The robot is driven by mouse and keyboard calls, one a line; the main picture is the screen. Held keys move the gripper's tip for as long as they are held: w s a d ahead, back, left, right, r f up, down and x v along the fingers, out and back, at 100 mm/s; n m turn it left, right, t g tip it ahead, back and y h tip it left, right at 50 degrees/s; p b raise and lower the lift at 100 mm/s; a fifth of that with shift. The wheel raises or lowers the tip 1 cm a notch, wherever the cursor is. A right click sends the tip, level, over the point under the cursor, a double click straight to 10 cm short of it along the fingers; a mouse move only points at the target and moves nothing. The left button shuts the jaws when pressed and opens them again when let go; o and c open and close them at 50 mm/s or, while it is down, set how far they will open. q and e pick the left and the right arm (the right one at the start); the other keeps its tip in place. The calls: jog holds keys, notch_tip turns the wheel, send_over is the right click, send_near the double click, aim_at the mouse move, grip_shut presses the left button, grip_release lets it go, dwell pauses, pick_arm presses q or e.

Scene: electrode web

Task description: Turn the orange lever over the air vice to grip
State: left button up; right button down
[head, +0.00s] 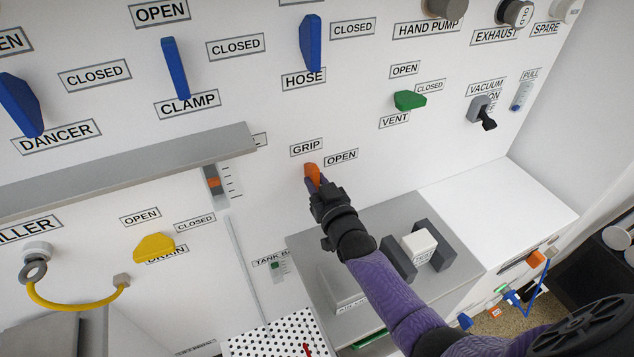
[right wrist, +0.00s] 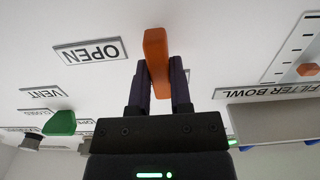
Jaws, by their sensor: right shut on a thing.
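The orange lever (head: 311,170) is on the white wall panel, just below the GRIP label (head: 306,147) and left of the OPEN label (head: 341,157). My right gripper (head: 316,184) is shut on it. In the right wrist view, the orange lever (right wrist: 157,62) stands between the two dark fingers (right wrist: 160,85), with the OPEN label (right wrist: 90,51) to its left. The fingers hide part of the lever in the head view. The air vice, with two dark jaws (head: 399,258) and a white block (head: 419,245) between them, is on a grey top below right. My left gripper is out of view.
A green VENT lever (head: 410,100) is on the panel to the upper right. Blue CLAMP (head: 176,68) and HOSE (head: 311,43) levers are above. A grey ledge (head: 130,168) juts out at left, near a small orange slider (head: 213,182). The panel around the OPEN label is clear.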

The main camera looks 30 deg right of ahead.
jog(key=c, duration=0.5)
grip_release()
jog(key=shift+c, duration=0.2)
jog(key=shift+s+p, duration=0.3)
jog(key=shift+s, duration=0.15)
jog(key=s+p, duration=0.2)
jog(key=s, duration=0.7)
jog(key=shift+a, duration=0.25)
